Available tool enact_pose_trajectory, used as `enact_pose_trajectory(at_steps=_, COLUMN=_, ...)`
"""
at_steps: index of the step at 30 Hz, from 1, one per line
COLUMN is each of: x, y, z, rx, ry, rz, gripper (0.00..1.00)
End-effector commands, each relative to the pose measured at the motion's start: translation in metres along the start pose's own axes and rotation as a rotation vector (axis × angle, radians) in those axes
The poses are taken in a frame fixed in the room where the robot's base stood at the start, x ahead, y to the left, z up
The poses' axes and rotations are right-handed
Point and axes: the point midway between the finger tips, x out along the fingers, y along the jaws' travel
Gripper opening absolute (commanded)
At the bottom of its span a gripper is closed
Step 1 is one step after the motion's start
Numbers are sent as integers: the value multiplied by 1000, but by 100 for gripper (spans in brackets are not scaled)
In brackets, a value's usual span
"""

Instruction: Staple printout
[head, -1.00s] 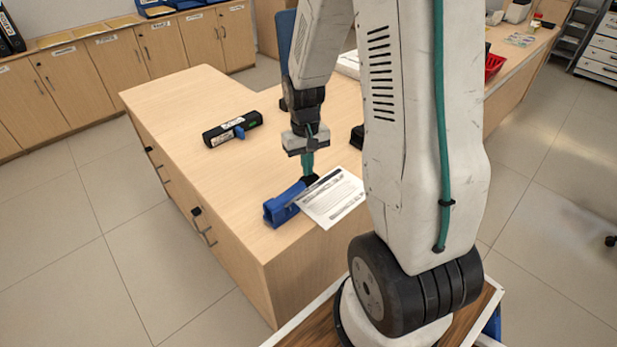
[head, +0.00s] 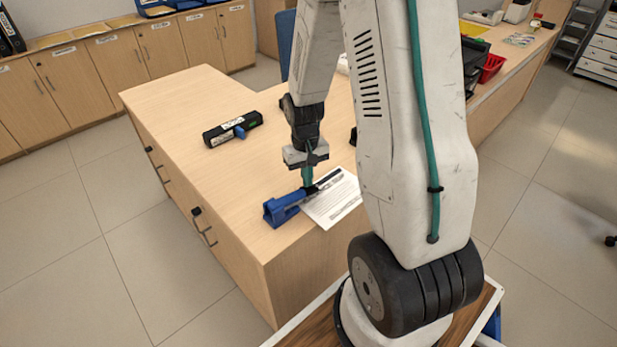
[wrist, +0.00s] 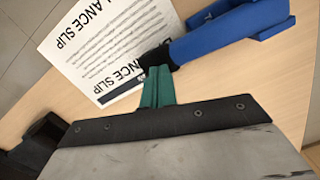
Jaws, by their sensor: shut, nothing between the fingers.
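A blue stapler (head: 284,208) with a black nose lies near the counter's front corner; it also shows in the wrist view (wrist: 230,32). The printout (head: 336,203), a white sheet headed "BALANCE SLIP", lies flat beside it, and in the wrist view (wrist: 105,48) its edge meets the black nose. I cannot tell how far the edge reaches into the stapler's mouth. My gripper (head: 307,184) points down with its teal fingers shut and empty. In the wrist view the fingertips (wrist: 156,72) are at the black nose and appear to touch it from above.
A black device (head: 232,129) with a blue part and a green label lies farther back on the wooden counter (head: 180,98). A dark object stands partly hidden behind my arm. A red tray (head: 491,67) is at the far right. The counter's left part is clear.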

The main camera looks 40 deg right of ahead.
Motion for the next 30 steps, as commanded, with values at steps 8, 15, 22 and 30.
enact_pose_trajectory(at_steps=8, x=-12, y=0, z=-28, rx=0, ry=2, rz=0, gripper=0)
enact_pose_trajectory(at_steps=15, x=-13, y=0, z=-29, rx=0, ry=1, rz=0, gripper=0)
enact_pose_trajectory(at_steps=22, x=-32, y=0, z=-30, rx=0, ry=5, rz=0, gripper=0)
enact_pose_trajectory(at_steps=30, x=-76, y=0, z=-30, rx=0, ry=4, rz=0, gripper=0)
